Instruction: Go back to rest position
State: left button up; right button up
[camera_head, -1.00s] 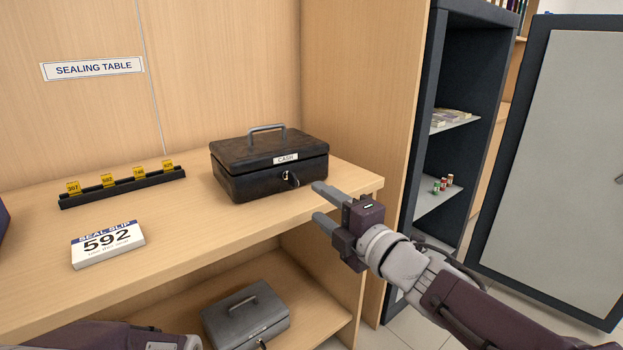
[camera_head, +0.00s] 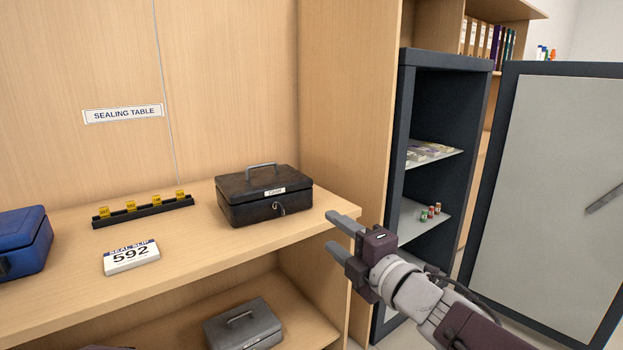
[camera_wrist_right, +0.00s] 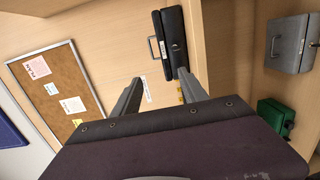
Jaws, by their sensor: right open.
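My right gripper (camera_head: 338,234) is open and empty, off the front right edge of the sealing table (camera_head: 215,254). Its fingers point left and back, apart from the black cash box (camera_head: 245,206). That box stands shut on the table with its handle up and a small metal piece at its front latch. In the right wrist view, both fingers of my right gripper (camera_wrist_right: 160,84) stand apart with nothing between them, and the black box (camera_wrist_right: 175,45) shows beyond. My left gripper is out of view; only a sliver of that arm shows at the bottom left.
A rack with yellow numbered tags (camera_head: 145,211) and the 592 seal slip block (camera_head: 131,257) lie on the table. A blue box (camera_head: 22,242) is at left. A grey box (camera_head: 243,327) sits on the shelf below. The open safe (camera_head: 404,110) and its door (camera_head: 548,180) stand right.

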jog(key=w+d+r+m+g+h+p, duration=0.1)
jog(key=d+r+m+g+h+p, duration=0.35)
jog(key=p, duration=1.05)
jog(key=w+d+r+m+t+h+p, duration=0.15)
jog(key=d+r+m+p, duration=0.3)
jog(key=r+p, duration=0.8)
jog(key=s+d+f+m+g+h+p, duration=0.1)
jog(key=s+f+m+g+p, duration=0.4)
jog(key=s, duration=0.5)
jog(key=s+d+f+m+g+h+p, duration=0.1)
jog(key=s+d+f+m+g+p, duration=0.2)
jog(key=s+f+m+g+p, duration=0.3)
jog(key=s+f+m, duration=0.1)
jog(key=s+m, duration=0.3)
jog(key=s, duration=0.1)
jog(key=shift+s+m+h, duration=0.2)
jog(key=shift+m+h, duration=0.1)
